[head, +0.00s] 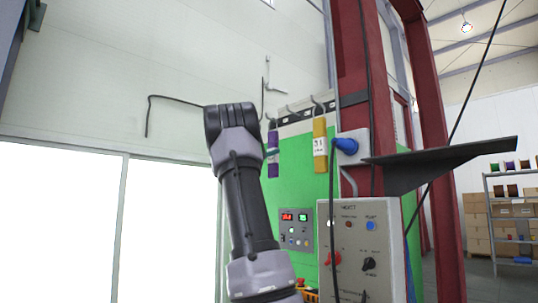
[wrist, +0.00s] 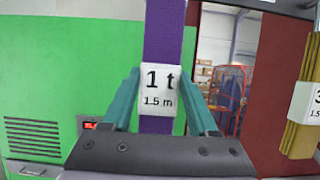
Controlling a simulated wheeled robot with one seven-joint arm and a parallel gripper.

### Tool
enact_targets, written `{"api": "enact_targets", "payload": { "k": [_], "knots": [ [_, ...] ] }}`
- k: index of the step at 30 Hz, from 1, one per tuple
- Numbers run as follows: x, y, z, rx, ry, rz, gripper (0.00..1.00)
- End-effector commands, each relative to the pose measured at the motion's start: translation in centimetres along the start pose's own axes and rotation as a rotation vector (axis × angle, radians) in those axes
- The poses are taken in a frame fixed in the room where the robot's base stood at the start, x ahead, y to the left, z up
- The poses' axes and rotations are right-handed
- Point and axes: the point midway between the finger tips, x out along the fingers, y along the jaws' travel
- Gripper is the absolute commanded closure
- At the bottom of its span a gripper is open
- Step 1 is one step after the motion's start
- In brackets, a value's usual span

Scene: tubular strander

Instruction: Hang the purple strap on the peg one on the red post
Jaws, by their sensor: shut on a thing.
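The purple strap (head: 273,140) hangs upright beside my gripper in the head view. In the wrist view the purple strap (wrist: 164,35) runs vertically between the two teal fingers of my gripper (wrist: 160,72), with a white label reading "1 t 1.5 m". My gripper is shut on it at the label. The strap's top is cut off in the wrist view; I cannot tell whether it touches a hook. The red post (head: 355,55) stands right of the strap. A row of hooks (head: 318,103) shows at the top of the green panel.
A yellow strap (head: 320,140) hangs on a hook to the right; it also shows in the wrist view (wrist: 305,80). A grey control box (head: 350,215) and a dark angled plate (head: 435,163) stick out near the post. The green panel (head: 300,180) stands behind the straps.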

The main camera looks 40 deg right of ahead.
Motion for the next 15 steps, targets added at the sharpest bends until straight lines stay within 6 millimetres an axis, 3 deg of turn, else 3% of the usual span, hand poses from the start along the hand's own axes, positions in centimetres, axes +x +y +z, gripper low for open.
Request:
{"api": "enact_targets", "payload": {
  "k": [10,11,13,15],
  "knots": [
    [0.02,-0.03,0.07,0.001,-0.001,0.0,1.0],
    [0.02,-0.03,0.07,0.001,-0.001,0.0,0.33],
    [0.02,-0.03,0.07,0.001,-0.001,0.0,0.06],
    [0.02,-0.03,0.06,0.001,-0.001,0.0,0.06]
  ]
}}
